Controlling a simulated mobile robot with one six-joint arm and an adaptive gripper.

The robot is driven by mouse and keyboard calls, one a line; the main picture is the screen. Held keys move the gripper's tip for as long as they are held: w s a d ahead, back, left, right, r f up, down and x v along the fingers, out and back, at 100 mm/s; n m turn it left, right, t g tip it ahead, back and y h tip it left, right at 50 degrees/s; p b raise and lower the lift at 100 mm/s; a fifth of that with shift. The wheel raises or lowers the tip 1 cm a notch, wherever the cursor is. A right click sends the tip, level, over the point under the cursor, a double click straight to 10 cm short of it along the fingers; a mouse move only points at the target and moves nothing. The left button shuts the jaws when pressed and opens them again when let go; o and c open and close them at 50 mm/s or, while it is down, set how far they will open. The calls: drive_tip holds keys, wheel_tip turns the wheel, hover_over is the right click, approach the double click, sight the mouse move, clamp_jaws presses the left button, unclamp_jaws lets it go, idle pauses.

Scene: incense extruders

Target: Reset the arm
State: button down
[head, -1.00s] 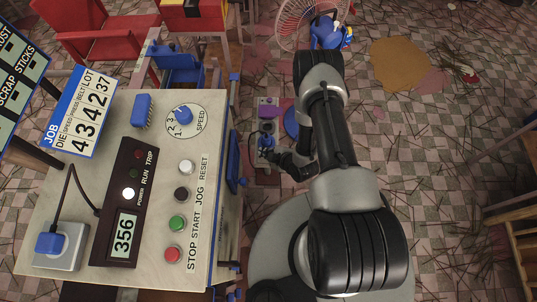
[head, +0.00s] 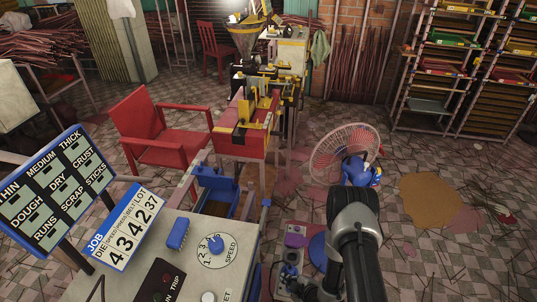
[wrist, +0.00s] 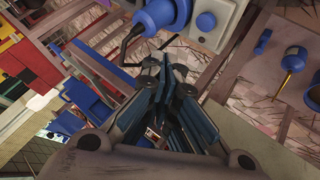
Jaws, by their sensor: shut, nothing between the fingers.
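My arm (head: 358,245) rises from the bottom edge in the head view, right of the control panel. My gripper (wrist: 163,78) shows in the wrist view with its fingers together and nothing between them. In the head view, the part of my arm near the gripper is low in the frame and largely cut off.
The control panel (head: 205,255) fills the lower left, beside a sign board (head: 58,188). A fan (head: 345,153) stands beyond my arm. A red chair (head: 155,130) and an extruder machine (head: 245,115) stand behind.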

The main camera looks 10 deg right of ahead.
drive_tip(key=w+d+r+m+g+h, duration=0.1)
drive_tip(key=w+d+r+m+h, duration=0.3)
drive_tip(key=r, duration=0.7)
drive_tip(key=w+d+r+n+y, duration=0.15)
drive_tip(key=w+r, duration=0.35)
drive_tip(key=r, duration=0.6)
wheel_tip(320, 180, up, 12)
drive_tip(key=s+m+h, duration=0.2)
drive_tip(key=m, duration=0.2)
drive_tip(key=s+r+m+g, duration=0.1)
drive_tip(key=s+r+m, duration=0.2)
drive_tip(key=s+r, duration=0.85)
drive_tip(key=s+a+r+m+g, duration=0.1)
drive_tip(key=s+a+r+m, duration=0.1)
drive_tip(key=s, duration=0.6)
drive_tip(key=s+a+r+m, duration=0.2)
drive_tip(key=s+r, duration=0.3)
drive_tip(key=s, duration=0.3)
drive_tip(key=shift+s+a+r+g+y, duration=0.2)
drive_tip(key=shift+a+g+y, duration=0.1)
drive_tip(key=shift+g+y, duration=0.1)
